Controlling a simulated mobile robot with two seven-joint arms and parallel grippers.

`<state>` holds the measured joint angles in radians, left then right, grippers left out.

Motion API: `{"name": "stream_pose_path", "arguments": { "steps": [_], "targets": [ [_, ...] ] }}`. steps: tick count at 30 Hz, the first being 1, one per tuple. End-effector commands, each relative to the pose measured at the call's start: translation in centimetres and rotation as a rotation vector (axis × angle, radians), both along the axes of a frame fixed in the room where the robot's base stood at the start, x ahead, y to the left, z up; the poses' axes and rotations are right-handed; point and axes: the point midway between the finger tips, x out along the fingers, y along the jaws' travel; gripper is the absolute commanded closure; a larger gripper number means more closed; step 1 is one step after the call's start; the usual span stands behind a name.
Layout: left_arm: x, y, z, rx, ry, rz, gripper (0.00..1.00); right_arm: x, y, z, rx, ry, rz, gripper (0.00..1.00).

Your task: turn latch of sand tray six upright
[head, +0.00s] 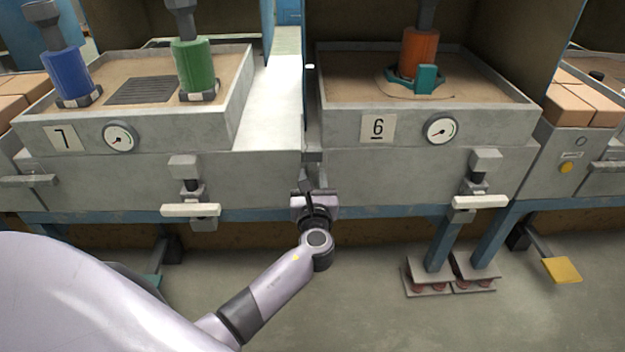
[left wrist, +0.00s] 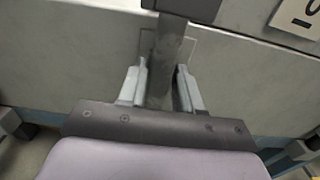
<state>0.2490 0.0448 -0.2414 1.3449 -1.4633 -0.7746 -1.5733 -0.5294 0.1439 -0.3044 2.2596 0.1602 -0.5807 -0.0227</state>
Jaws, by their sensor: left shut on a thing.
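Sand tray six (head: 340,128) stands right of centre in the head view, with its number plate (head: 378,129) on the front; the plate's corner also shows in the left wrist view (left wrist: 299,14). My left gripper (head: 314,194) is low at the tray's left front corner. In the left wrist view its two fingers (left wrist: 161,88) are on either side of a dark grey bar, the latch (left wrist: 170,55), and shut on it. The latch hangs from a dark block and looks about square to the tray's edge. The gripper mostly hides it in the head view. My right gripper is out of view.
Sand tray seven (head: 190,128) stands at left, with blue (head: 68,75) and green (head: 194,68) cylinders. An orange cylinder (head: 418,55) stands in tray six. White handles (head: 190,210) (head: 480,202) jut from the fronts. A yellow pedal (head: 562,270) is low at right.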

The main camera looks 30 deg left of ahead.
Motion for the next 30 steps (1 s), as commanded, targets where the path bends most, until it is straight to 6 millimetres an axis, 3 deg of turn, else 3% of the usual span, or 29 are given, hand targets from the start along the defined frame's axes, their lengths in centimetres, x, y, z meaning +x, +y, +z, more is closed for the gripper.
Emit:
{"name": "stream_pose_path", "arguments": {
  "steps": [11,12,13,23,30],
  "targets": [
    [0.0,0.1,0.1,-0.015,-0.009,0.002,1.00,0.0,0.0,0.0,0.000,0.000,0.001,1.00],
    [0.1,0.1,0.1,-0.016,-0.010,0.002,0.60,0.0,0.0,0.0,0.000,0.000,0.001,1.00],
    [0.1,0.1,0.1,-0.015,-0.009,0.002,0.50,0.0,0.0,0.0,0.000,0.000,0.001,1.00],
    [-0.2,-0.1,0.0,-0.010,-0.005,0.000,0.49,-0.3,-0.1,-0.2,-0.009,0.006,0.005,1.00],
    [-2.8,-1.7,0.2,-0.011,-0.003,0.000,0.49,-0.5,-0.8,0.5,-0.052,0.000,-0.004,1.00]
  ]
}}
